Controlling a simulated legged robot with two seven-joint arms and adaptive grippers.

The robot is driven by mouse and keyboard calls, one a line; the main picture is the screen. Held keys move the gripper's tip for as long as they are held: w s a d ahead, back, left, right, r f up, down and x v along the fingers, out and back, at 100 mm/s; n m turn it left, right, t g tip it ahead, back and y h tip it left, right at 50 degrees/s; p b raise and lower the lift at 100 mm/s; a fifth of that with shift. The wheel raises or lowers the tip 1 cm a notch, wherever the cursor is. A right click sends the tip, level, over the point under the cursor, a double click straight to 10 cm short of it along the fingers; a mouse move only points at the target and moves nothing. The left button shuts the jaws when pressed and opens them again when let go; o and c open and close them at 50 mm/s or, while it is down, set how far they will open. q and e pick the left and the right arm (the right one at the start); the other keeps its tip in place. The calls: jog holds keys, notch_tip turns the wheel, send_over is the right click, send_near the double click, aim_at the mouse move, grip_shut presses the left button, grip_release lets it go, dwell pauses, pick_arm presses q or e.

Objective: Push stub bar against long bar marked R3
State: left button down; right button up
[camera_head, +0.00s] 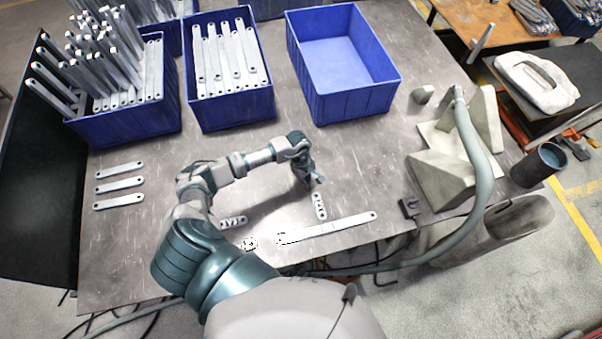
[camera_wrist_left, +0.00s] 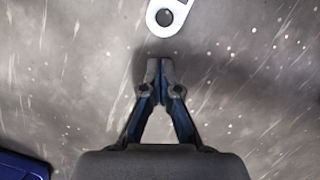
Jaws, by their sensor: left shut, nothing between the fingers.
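A short stub bar (camera_head: 319,205) with dark markings lies flat on the metal table, its long side running toward the long bar. The long bar (camera_head: 340,226) lies slanted near the table's front edge; dark marks show at its left end, but I cannot read R3. A small gap seems to separate the two bars. My left gripper (camera_head: 315,182) is shut and empty, just beyond the stub bar's far end. In the left wrist view, the shut fingertips (camera_wrist_left: 160,66) point at a rounded bar end with a hole (camera_wrist_left: 167,16), slightly apart from it. My right gripper is not in view.
Another short marked bar (camera_head: 233,222) lies beside my left arm. Several plain bars (camera_head: 119,185) lie at the left. Blue bins with bars (camera_head: 232,110) and an empty blue bin (camera_head: 350,100) stand behind. Grey blocks (camera_head: 440,180) and a hose (camera_head: 478,150) are at the right.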

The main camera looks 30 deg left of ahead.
aim_at(315, 192)
pick_arm(q)
jog(key=shift+s+d+r, duration=0.1)
jog(key=shift+s+d, duration=0.05)
jog(key=shift+d, duration=1.05)
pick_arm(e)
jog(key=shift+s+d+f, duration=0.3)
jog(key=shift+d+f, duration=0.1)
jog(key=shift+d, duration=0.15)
pick_arm(q)
jog(key=shift+s, duration=0.1)
jog(key=shift+s+d, duration=0.2)
jog(key=shift+d, duration=0.25)
jog(key=shift+d+r, duration=0.2)
jog(key=v, duration=1.1)
jog(key=shift+a+r, duration=0.15)
jog(key=shift+a, duration=0.1)
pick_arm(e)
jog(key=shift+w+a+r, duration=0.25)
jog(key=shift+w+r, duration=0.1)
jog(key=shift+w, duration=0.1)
